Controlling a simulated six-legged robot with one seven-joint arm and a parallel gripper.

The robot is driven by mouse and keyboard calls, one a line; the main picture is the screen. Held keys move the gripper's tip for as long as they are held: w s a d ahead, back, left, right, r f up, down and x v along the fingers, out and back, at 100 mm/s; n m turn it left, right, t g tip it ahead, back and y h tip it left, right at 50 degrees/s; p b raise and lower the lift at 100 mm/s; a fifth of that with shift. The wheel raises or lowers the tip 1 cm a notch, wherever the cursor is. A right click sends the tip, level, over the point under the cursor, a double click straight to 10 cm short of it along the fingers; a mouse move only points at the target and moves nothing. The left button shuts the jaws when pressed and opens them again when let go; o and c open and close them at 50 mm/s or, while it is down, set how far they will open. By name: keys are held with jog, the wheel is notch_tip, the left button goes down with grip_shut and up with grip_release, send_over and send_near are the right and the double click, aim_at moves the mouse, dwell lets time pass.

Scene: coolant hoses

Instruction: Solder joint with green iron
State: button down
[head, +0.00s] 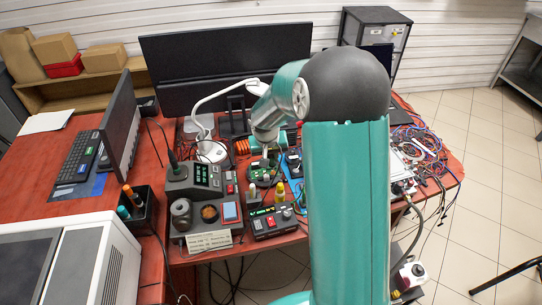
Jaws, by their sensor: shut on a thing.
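My gripper (265,140) is at the end of my teal arm, pointing down over the middle of the red bench. It is small and partly lost against the clutter. It is shut on a slim thing that points down; I cannot tell its colour or whether it is the green iron. Just below is a round green circuit board (262,175) with small parts on it. I cannot tell whether the held thing touches the board. A grey soldering station (190,182) with a lit green display stands left of the board, with a dark upright tool (173,156) at its back.
A second box (272,222) with a red button and green display stands in front. A white lamp (208,150), monitors (225,60) and an orange coil (242,147) are behind. Tangled wires (425,150) fill the bench's right side. My arm hides part of the bench.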

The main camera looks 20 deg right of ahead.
jog(key=shift+f, duration=0.5)
dwell(2.2)
jog(key=shift+r, duration=3.05)
